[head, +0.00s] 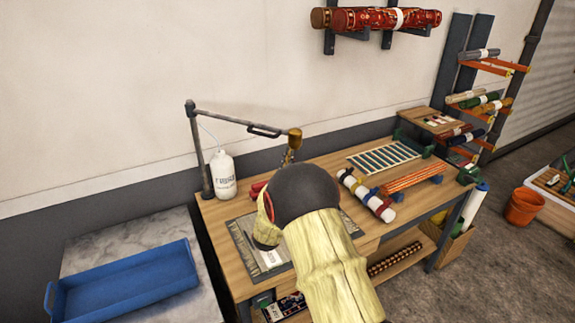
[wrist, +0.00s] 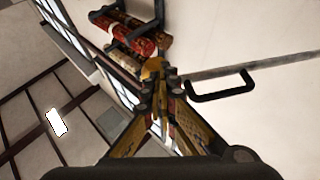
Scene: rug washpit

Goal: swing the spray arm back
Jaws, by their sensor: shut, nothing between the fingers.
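The spray arm (head: 235,120) is a grey boom on an upright post at the bench's back left corner. It reaches right along the wall and ends in a brass head (head: 294,136). A dark loop handle (head: 264,131) sits on the boom near that head. In the wrist view the handle (wrist: 222,86) is right of my gripper (wrist: 163,92), and the brass head (wrist: 152,69) is just beyond the fingertips. My gripper is shut and empty, apart from the handle. I cannot tell whether it touches the head. In the head view my arm hides most of the gripper.
A white bottle (head: 223,175) stands by the post. The wooden bench (head: 325,160) carries a slatted frame (head: 384,157) and wrapped rolls (head: 366,195). A blue tray (head: 125,283) lies at left. Rolled rugs (head: 385,19) hang on the wall above.

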